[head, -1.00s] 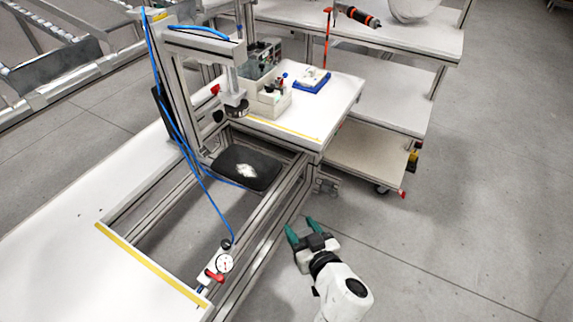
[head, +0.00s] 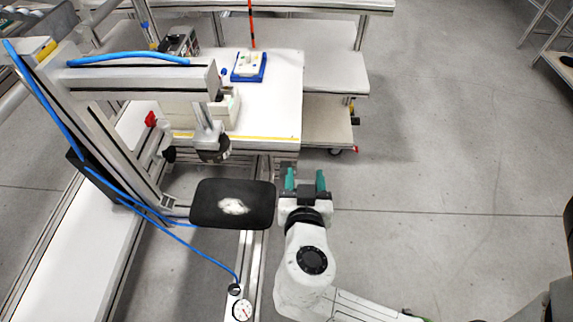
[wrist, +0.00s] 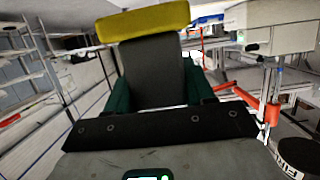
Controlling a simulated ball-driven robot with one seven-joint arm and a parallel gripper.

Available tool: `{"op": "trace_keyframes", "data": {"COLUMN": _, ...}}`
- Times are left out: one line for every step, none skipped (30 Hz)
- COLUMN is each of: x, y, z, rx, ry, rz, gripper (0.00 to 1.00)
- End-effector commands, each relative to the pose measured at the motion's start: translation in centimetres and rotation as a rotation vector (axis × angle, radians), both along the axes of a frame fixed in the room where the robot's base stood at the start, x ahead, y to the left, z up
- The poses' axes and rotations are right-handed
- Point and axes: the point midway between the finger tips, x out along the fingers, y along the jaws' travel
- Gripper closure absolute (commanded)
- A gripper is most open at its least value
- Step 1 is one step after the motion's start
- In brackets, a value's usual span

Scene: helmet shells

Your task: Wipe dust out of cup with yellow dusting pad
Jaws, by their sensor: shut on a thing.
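A black, shallow, round-cornered dish (head: 205,203) with a whitish dusty patch in its middle lies at the centre left of the head view; it is the only dusty, cup-like thing I see. My gripper (head: 305,181) is just right of the dish in the picture, with its green fingers pointing away from me. The wrist view shows the yellow dusting pad (wrist: 145,22) at the end of a dark grey block between the green fingers. My gripper is shut on that block. The pad is hard to make out in the head view. I cannot tell the gripper's height over the dish.
A metal press frame (head: 130,82) with a hanging dark foot (head: 213,150) stands behind the dish. A blue hose (head: 190,252) loops down to a dial gauge (head: 242,310). A white table (head: 275,100) with a blue tray (head: 248,78) stands behind. Grey floor is clear at right.

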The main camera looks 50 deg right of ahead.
Motion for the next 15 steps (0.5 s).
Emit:
{"op": "trace_keyframes", "data": {"x": -0.12, "y": -0.04, "z": 0.05, "rx": 0.000, "ry": 0.000, "rz": -0.005, "gripper": 0.83}}
{"op": "trace_keyframes", "data": {"x": -0.14, "y": -0.06, "z": 0.05, "rx": 0.000, "ry": 0.001, "rz": -0.006, "gripper": 0.83}}
{"op": "trace_keyframes", "data": {"x": -0.13, "y": -0.06, "z": 0.06, "rx": 0.000, "ry": 0.001, "rz": -0.006, "gripper": 0.83}}
{"op": "trace_keyframes", "data": {"x": -0.12, "y": -0.06, "z": 0.05, "rx": 0.000, "ry": 0.001, "rz": -0.006, "gripper": 0.83}}
{"op": "trace_keyframes", "data": {"x": -0.11, "y": -0.05, "z": 0.05, "rx": 0.000, "ry": 0.000, "rz": -0.005, "gripper": 0.83}}
{"op": "trace_keyframes", "data": {"x": -0.10, "y": -0.05, "z": 0.05, "rx": 0.000, "ry": 0.000, "rz": -0.005, "gripper": 0.83}}
{"op": "trace_keyframes", "data": {"x": -0.10, "y": -0.05, "z": 0.05, "rx": 0.000, "ry": 0.000, "rz": -0.005, "gripper": 0.83}}
{"op": "trace_keyframes", "data": {"x": -0.09, "y": -0.04, "z": 0.04, "rx": 0.000, "ry": 0.000, "rz": -0.005, "gripper": 0.83}}
{"op": "trace_keyframes", "data": {"x": -0.09, "y": -0.05, "z": 0.02, "rx": 0.000, "ry": 0.000, "rz": -0.004, "gripper": 0.83}}
{"op": "trace_keyframes", "data": {"x": -0.10, "y": -0.04, "z": -0.01, "rx": 0.000, "ry": 0.000, "rz": -0.004, "gripper": 0.83}}
{"op": "trace_keyframes", "data": {"x": -0.10, "y": -0.04, "z": -0.05, "rx": 0.000, "ry": 0.000, "rz": -0.005, "gripper": 0.83}}
{"op": "trace_keyframes", "data": {"x": -0.11, "y": -0.01, "z": -0.11, "rx": 0.000, "ry": 0.000, "rz": -0.005, "gripper": 0.83}}
{"op": "trace_keyframes", "data": {"x": -0.13, "y": -0.01, "z": -0.16, "rx": -0.001, "ry": -0.001, "rz": -0.005, "gripper": 0.83}}
{"op": "trace_keyframes", "data": {"x": -0.16, "y": 0.00, "z": -0.19, "rx": 0.000, "ry": -0.001, "rz": -0.007, "gripper": 0.83}}
{"op": "trace_keyframes", "data": {"x": 0.12, "y": 0.20, "z": 0.01, "rx": 0.000, "ry": -0.002, "rz": -0.005, "gripper": 0.83}}
